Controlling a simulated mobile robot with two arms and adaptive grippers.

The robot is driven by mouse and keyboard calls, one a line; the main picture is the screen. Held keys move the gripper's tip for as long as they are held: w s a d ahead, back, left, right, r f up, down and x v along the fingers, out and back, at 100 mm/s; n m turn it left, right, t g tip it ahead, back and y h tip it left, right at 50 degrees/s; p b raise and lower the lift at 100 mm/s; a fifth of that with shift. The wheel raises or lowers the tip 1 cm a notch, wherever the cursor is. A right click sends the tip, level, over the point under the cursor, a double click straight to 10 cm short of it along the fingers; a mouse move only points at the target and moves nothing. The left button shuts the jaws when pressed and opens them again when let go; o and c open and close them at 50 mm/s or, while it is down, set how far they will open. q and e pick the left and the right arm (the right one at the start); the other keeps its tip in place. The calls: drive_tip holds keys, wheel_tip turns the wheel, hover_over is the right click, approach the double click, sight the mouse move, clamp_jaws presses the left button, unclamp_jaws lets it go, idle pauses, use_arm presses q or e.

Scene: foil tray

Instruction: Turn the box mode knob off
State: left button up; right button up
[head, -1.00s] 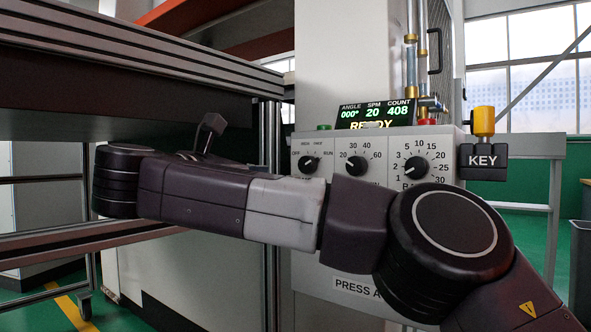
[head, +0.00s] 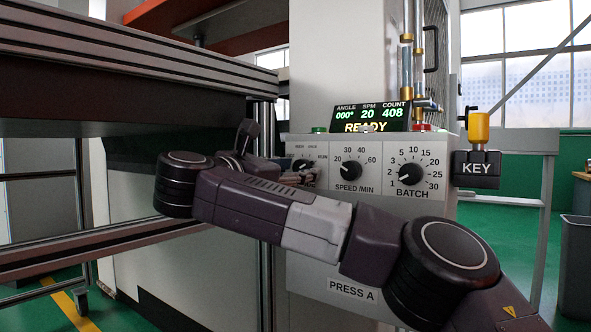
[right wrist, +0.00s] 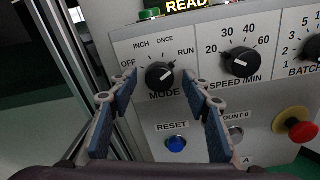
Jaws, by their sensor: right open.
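The black MODE knob (right wrist: 160,75) is on the grey control box (head: 372,210), with OFF, INCH, ONCE and RUN printed around it. Its white mark appears to point up and right, toward RUN. In the head view the MODE knob (head: 303,165) shows at the left of the panel, partly covered below by my gripper. My right gripper (right wrist: 160,80) is open and empty, its blue-padded fingers on either side of the knob in the picture. I cannot tell whether the tips reach around it or stop short. My left gripper is not in view.
The SPEED knob (head: 350,170) and BATCH knob (head: 410,173) are to the right. Below are a blue RESET button (right wrist: 176,144) and a red button (right wrist: 302,131). A metal frame post (head: 265,170) stands close left of the box. The display (head: 371,119) reads READY.

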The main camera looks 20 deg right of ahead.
drive_tip(key=c, duration=1.1)
drive_tip(key=shift+c, duration=0.3)
